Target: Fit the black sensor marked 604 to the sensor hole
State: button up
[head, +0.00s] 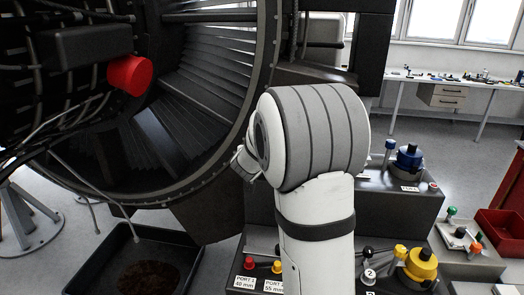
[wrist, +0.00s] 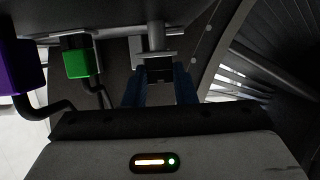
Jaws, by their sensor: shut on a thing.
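My gripper (wrist: 160,90) shows its two blue fingers in the wrist view, shut on a dark block that I take for the black sensor (wrist: 159,75). No 604 marking is readable on it. A grey metal fitting with a round stem (wrist: 155,42) lies just beyond the block; I cannot tell whether they touch. The sensor hole cannot be made out. In the head view my arm hides most of the gripper; only a grey bit of the wrist end (head: 245,162) shows beside the engine's lower right rim.
A green connector (wrist: 82,62) and a purple connector (wrist: 22,67) with black cables sit left of the fingers. In the head view, the engine (head: 262,85) fills the left, with a red cap (head: 130,75). A black tray (head: 95,262) lies below; a dark bench (head: 385,215) stands right.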

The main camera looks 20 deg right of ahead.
jog(key=shift+f+b, duration=1.05)
jog(key=shift+f, duration=0.4)
jog(key=o, duration=1.1)
jog(key=shift+v, duration=3.9)
jog(key=s+a+n+g+y, duration=0.1)
jog(key=s+a+n+y, duration=0.3)
jog(key=a, duration=0.3)
jog(key=s+a+n+y, duration=0.1)
jog(key=s+a+y, duration=0.3)
jog(key=s+a, duration=0.25)
jog(key=s+f+g, duration=0.1)
jog(key=s+g, duration=0.1)
jog(key=s, duration=0.4)
jog(key=s+f+n+g, duration=0.1)
jog(key=s+f+g, duration=0.1)
jog(key=s, duration=0.5)
jog(key=s+f+g, duration=0.2)
jog(key=s+g, duration=0.1)
jog(key=s, duration=0.3)
jog(key=shift+s+a+f+n+b, duration=0.15)
jog(key=shift+a+n+b, duration=0.15)
jog(key=shift+a+n, duration=0.1)
